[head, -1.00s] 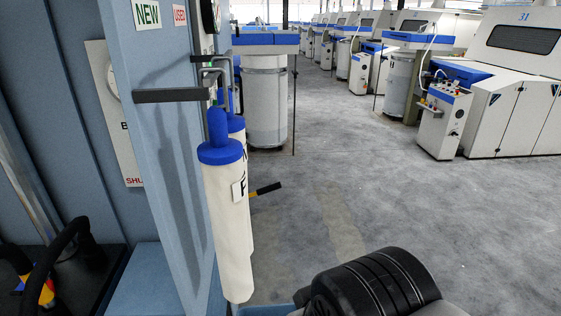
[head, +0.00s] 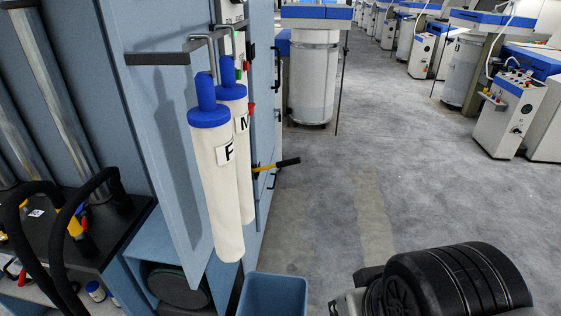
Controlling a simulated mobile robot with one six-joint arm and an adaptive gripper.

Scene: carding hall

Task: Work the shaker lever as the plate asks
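A lever with a yellow shaft and black grip (head: 277,165) sticks out to the right from the blue cabinet side, just behind the hanging tubes. I cannot tell whether it is the shaker lever. Its mounting is partly hidden by the tubes. No readable instruction plate shows in the current head view. My gripper is not in view.
Two white tubes with blue tops, marked F (head: 218,180) and M (head: 243,150), hang from a dark bracket (head: 165,57) on the blue panel. A blue bin (head: 262,287) stands below. Black hoses (head: 60,240) are at left. Grey floor (head: 330,210) lies open at right.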

